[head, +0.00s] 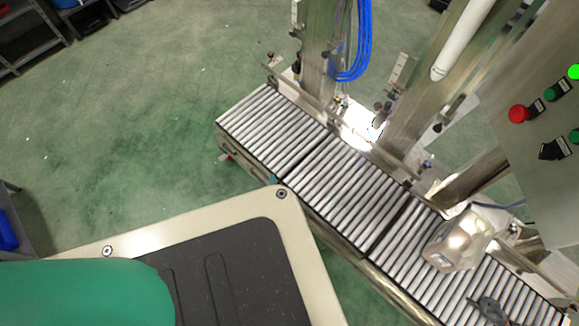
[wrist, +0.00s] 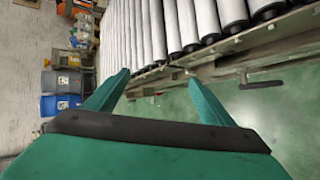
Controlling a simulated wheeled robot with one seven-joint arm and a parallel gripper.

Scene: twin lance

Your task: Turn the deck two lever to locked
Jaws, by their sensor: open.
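My gripper (wrist: 158,77) shows in the wrist view with its two teal fingers spread wide and nothing between them. Beyond the fingertips runs the side rail of a roller conveyor. A dark lever-like bar (wrist: 262,85) sticks out from this rail, right of and apart from the right finger. It lies nearly level in the picture. I cannot tell whether it is the deck two lever, and no label or locked mark can be read. In the head view my gripper cannot be made out.
In the head view the roller conveyor (head: 350,190) runs diagonally beneath metal posts. A shiny metal housing (head: 460,240) sits over its lower right. A control panel (head: 530,115) with red and green buttons stands at right. Green floor (head: 130,130) is open at left.

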